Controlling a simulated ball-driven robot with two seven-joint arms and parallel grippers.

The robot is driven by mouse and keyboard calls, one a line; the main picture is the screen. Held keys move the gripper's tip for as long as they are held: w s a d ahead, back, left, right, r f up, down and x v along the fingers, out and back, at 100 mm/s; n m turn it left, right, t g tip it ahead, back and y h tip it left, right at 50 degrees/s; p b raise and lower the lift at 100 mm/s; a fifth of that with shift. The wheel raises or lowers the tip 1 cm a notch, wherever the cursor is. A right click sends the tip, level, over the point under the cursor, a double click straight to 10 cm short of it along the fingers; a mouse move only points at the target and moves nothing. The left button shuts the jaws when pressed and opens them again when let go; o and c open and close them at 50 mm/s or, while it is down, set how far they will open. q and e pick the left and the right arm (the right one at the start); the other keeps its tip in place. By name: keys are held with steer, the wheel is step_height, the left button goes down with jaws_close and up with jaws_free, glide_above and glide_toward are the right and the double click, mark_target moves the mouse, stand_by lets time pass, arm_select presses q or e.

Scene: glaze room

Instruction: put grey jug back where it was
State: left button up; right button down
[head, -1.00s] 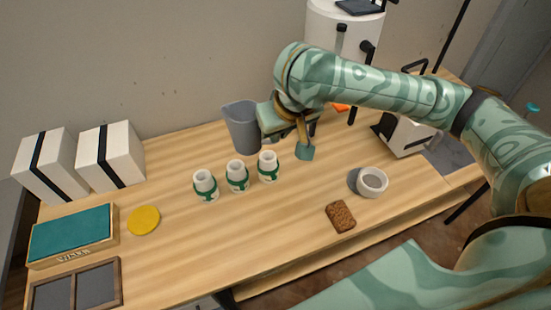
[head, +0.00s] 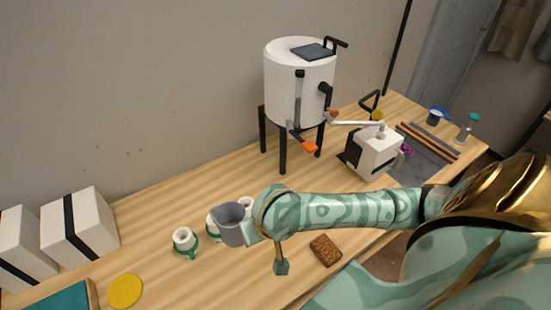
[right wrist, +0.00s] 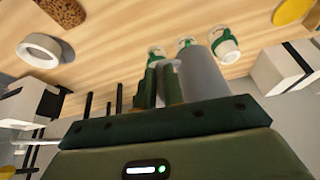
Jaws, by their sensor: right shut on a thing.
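The grey jug (head: 231,226) is in my right gripper (head: 250,229), in front of the row of cups in the head view, and seems raised above the table. In the right wrist view the jug (right wrist: 207,76) shows as a grey wall beside the green fingers (right wrist: 163,84), which are shut on it at its side. The jug's base is hidden in the wrist view.
White cups with green bands (head: 185,243) stand close behind the jug, partly covered. A white tank (head: 292,85) on black legs and a white crank machine (head: 374,152) stand further right. A brown block (head: 325,250) and a white ring-shaped bowl (right wrist: 38,51) lie nearby.

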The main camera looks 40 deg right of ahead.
steer(key=s+d+f+m+p, duration=0.1)
steer(key=s+d+f+p, duration=0.15)
steer(key=d, duration=0.45)
steer(key=s+d+f+m+p, duration=0.1)
steer(key=s+d+f, duration=0.2)
steer(key=d, duration=0.4)
steer(key=w+d+f+n+b, duration=0.1)
steer(key=w+d+f+b, duration=0.15)
steer(key=w, duration=0.35)
steer(key=w+d+f+n+b, duration=0.1)
steer(key=w+d, duration=0.2)
steer(key=w, duration=0.2)
steer(key=b+x, duration=0.1)
steer(key=x, duration=0.2)
steer(key=d+b+x, duration=0.1)
steer(key=b+x, duration=0.1)
steer(key=x, duration=0.1)
steer(key=w+d+b+x, duration=0.1)
steer(key=x, duration=0.3)
steer(key=shift+r+b, duration=0.2)
steer(key=shift+b, duration=0.15)
steer(key=shift+a, duration=0.1)
steer(key=c, duration=1.5)
jaws_free()
